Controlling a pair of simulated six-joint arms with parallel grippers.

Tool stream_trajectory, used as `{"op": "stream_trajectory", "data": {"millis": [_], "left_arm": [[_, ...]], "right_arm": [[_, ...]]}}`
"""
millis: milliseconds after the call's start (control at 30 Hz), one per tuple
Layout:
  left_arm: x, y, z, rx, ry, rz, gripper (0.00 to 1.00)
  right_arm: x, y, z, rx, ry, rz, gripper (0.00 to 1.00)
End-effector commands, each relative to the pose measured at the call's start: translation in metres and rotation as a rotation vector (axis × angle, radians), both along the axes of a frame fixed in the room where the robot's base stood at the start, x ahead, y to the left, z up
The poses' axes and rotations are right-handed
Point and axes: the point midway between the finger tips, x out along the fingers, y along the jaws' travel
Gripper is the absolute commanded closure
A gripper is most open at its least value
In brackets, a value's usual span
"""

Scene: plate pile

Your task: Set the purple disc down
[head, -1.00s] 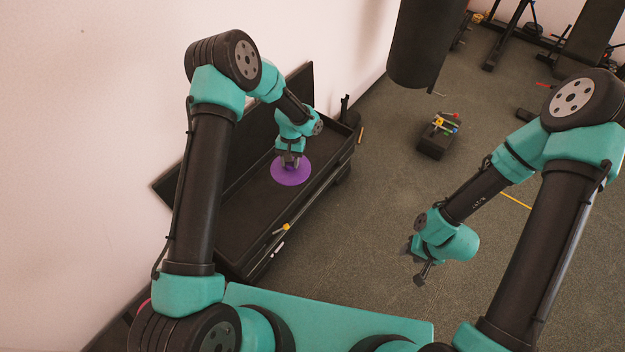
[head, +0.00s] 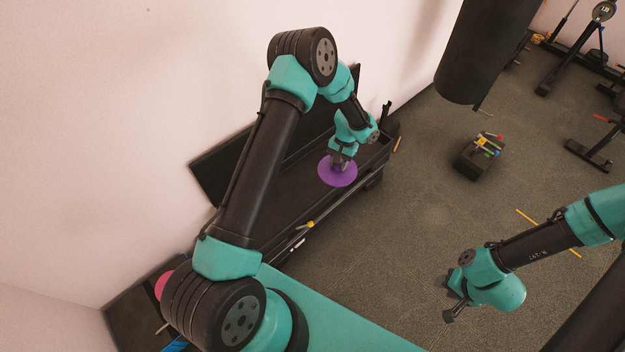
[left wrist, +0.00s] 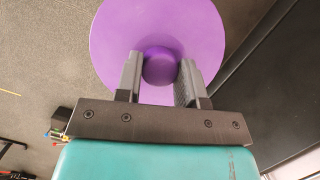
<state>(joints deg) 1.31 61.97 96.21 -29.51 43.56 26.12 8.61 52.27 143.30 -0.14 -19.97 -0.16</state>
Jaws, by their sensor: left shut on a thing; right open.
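The purple disc (head: 338,171) is a flat round plate with a raised knob at its centre. It shows large in the left wrist view (left wrist: 115,40). My left gripper (head: 340,162) is shut on the knob, with one finger on each side of it (left wrist: 160,75). In the head view the disc appears over the dark bench or tray (head: 290,200) along the wall; I cannot tell whether it touches it. My right gripper (head: 451,299) is open and empty, over the floor at the right.
A black box (head: 478,160) with small coloured pieces on top stands on the grey floor. A dark hanging cylinder (head: 485,50) is at the back. A pink disc (head: 163,285) shows partly behind my left arm's base.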

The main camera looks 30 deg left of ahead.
Motion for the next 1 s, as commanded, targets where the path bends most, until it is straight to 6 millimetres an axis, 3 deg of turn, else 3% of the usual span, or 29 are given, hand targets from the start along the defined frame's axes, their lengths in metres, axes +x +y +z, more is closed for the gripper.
{"op": "stream_trajectory", "data": {"millis": [267, 400, 600, 800, 1000], "left_arm": [[-0.027, 0.098, -0.071, -0.001, 0.007, -0.068, 0.90], [-0.052, 0.146, -0.110, -0.002, 0.007, -0.123, 0.90], [-0.098, 0.203, -0.165, -0.003, 0.006, -0.201, 0.90], [-0.144, 0.235, -0.208, -0.004, 0.004, -0.265, 0.90], [-0.170, 0.248, -0.229, -0.002, 0.001, -0.304, 0.90]], "right_arm": [[0.000, 0.000, 0.000, 0.000, 0.000, 0.000, 0.57], [0.000, 0.000, 0.000, 0.000, 0.000, 0.000, 0.57], [0.000, 0.000, 0.000, 0.000, 0.000, 0.000, 0.57], [0.000, 0.000, 0.000, 0.000, 0.000, 0.000, 0.57], [0.000, 0.000, 0.000, 0.000, 0.000, 0.000, 0.57]]}}
